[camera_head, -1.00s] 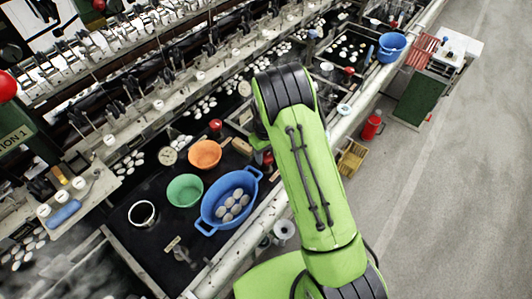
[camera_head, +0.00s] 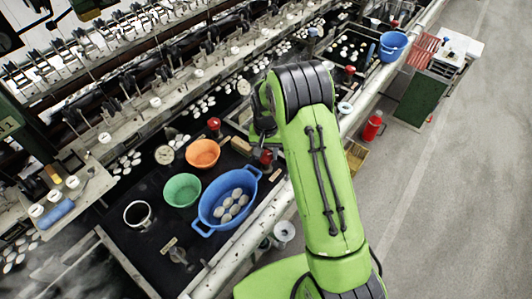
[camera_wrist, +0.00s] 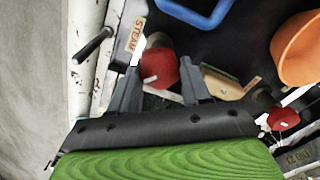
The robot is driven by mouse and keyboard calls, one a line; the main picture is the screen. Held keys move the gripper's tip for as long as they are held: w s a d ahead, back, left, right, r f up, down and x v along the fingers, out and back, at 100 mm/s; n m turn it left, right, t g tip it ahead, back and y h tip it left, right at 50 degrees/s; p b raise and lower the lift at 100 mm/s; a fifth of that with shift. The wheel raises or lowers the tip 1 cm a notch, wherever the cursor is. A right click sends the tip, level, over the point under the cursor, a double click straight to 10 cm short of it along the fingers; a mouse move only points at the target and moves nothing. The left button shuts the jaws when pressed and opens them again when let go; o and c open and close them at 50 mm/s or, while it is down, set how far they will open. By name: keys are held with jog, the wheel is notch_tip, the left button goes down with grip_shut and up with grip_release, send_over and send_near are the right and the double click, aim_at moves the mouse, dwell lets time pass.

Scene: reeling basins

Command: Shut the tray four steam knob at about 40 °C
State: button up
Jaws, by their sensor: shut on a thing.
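The red steam knob (camera_wrist: 164,69) with a white pointer mark sits beside a plate lettered STEAM (camera_wrist: 130,36) in the wrist view. My gripper (camera_wrist: 158,66) has one finger on each side of this knob and is shut on it. In the head view the red knob (camera_head: 266,156) shows just below the end of my arm, which hides most of my gripper. A round dial (camera_head: 165,154) stands on the bench to the left; its reading is too small to tell. No tray number is legible.
A blue basin (camera_head: 227,202) with pale cocoons, a green bowl (camera_head: 182,190) and an orange bowl (camera_head: 202,153) stand close by. A second red knob (camera_head: 214,124) is behind the orange bowl. A white pipe (camera_head: 250,236) runs along the bench's front edge. The floor at right is mostly open.

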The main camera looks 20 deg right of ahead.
aim_at(266, 154)
jog(key=shift+m, duration=0.6)
jog(key=o, duration=1.1)
jog(key=shift+c, duration=0.2)
notch_tip(266, 154, up, 16)
jog(key=p, duration=0.1)
jog(key=shift+f, duration=0.1)
